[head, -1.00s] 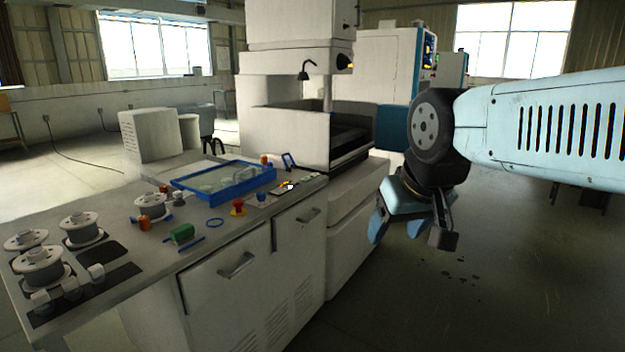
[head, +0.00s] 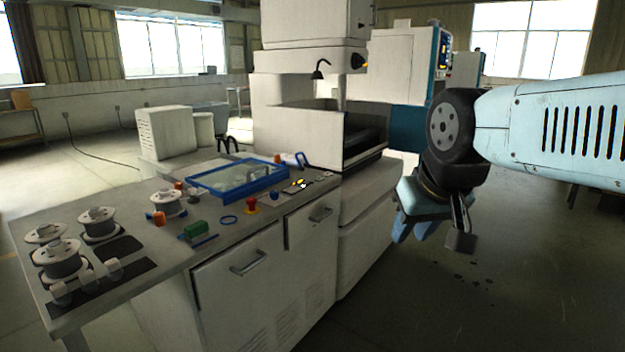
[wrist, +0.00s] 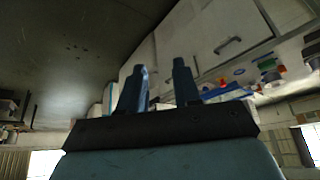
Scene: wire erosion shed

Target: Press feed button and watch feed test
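My gripper (head: 412,233) hangs over open floor, to the right of the bench and apart from it. In the wrist view its two fingers (wrist: 160,68) stand apart with nothing between them, so it is open. Small yellow and dark items (head: 299,183) lie at the bench's right end, too small to make out. I cannot tell which of these is the feed button. A white machine (head: 300,85) with an open work bay stands behind the bench.
The bench top (head: 180,262) holds a blue-framed tray (head: 270,183), a green block (head: 195,229), a blue ring (head: 229,220) and several wire spools (head: 100,224). Drawer handles (head: 249,263) stick out in front. Floor (head: 500,300) to the right is clear.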

